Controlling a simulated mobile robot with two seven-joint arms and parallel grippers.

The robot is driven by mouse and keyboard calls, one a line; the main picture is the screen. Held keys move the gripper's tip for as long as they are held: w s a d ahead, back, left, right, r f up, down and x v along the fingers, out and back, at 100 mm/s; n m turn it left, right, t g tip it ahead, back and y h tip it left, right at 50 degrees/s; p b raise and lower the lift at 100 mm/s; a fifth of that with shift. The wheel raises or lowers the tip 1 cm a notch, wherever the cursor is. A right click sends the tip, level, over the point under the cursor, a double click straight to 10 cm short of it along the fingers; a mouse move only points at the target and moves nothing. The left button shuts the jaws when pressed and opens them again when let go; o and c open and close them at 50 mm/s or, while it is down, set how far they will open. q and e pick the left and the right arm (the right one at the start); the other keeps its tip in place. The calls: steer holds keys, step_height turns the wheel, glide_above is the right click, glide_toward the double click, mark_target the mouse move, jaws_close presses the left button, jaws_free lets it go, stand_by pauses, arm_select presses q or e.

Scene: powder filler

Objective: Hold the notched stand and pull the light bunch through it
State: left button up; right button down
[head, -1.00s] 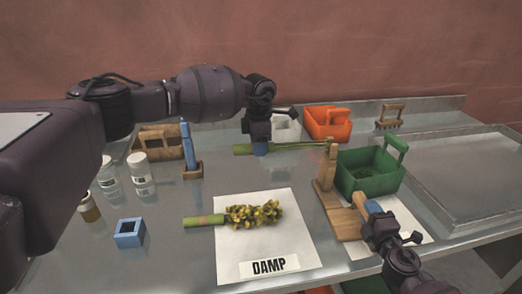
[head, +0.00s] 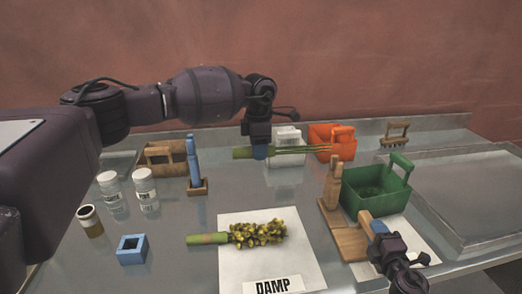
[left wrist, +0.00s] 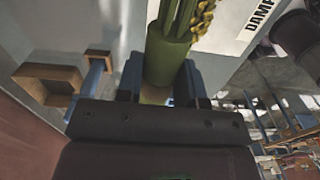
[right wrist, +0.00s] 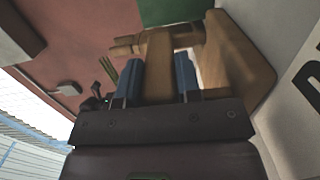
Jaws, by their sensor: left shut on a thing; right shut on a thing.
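My left gripper (head: 259,153) is shut on the thick green end of a bunch (head: 241,153), held level above the table. Its thin bare green stalks (head: 305,150) point right, spreading above the top of the stand; I see no contact with the notch. In the left wrist view the bunch (left wrist: 165,55) sits between the fingers. The wooden notched stand (head: 333,185) is upright. My right gripper (head: 371,223) is shut on its base; the right wrist view shows wood (right wrist: 158,65) between the blue fingers. Another bunch with yellow heads (head: 258,233) lies on the DAMP sheet (head: 290,263).
An orange basket (head: 322,133) and a white container (head: 286,153) are at the back. A blue holder (head: 132,250), jars (head: 146,189) and a blue upright tool (head: 194,165) stand left.

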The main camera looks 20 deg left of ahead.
steer(key=c, duration=0.7)
jaws_free()
steer(key=v, duration=1.2)
